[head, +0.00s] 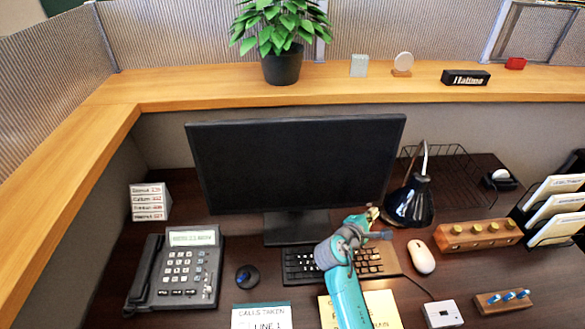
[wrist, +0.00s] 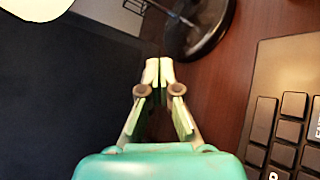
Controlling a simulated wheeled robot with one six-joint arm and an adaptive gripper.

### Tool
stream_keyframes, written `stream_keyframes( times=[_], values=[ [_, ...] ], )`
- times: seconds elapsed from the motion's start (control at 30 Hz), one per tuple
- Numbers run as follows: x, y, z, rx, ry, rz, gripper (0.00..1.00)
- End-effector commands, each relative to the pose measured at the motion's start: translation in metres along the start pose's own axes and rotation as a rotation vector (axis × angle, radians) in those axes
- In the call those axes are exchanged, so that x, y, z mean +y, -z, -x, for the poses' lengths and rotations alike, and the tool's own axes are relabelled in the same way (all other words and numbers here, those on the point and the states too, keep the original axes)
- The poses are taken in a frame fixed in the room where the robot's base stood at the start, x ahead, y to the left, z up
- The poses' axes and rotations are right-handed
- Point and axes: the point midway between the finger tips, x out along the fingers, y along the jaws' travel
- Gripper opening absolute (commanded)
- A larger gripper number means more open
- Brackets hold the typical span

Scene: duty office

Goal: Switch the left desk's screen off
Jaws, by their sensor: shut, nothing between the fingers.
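The desk's monitor (head: 295,165) stands upright behind the keyboard, and its face is dark with no picture on it. My gripper (head: 374,213) is shut and empty, just below and in front of the screen's lower right corner, near the lamp. In the wrist view the closed fingertips (wrist: 159,66) are over the brown desk top, and the dark screen (wrist: 60,95) fills the left side. I cannot tell whether the fingertips touch the screen's edge. No power button or indicator light can be made out.
The desk lamp (head: 409,202) stands close right of my gripper; its base (wrist: 198,25) shows in the wrist view. The keyboard (head: 301,265) lies under my arm. A phone (head: 178,266) is at left; a mouse (head: 421,256) and knob block (head: 478,235) are at right.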

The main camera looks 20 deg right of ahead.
Motion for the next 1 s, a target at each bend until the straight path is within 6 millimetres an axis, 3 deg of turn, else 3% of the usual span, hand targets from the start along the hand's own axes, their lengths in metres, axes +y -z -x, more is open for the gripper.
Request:
stream_keyframes(
  times=[0.7, 1.0],
  values=[
    [-0.028, -0.028, 0.038, 0.000, 0.000, 0.000, 0.00],
    [-0.030, -0.030, 0.042, 0.000, 0.000, 0.000, 0.00]
  ],
)
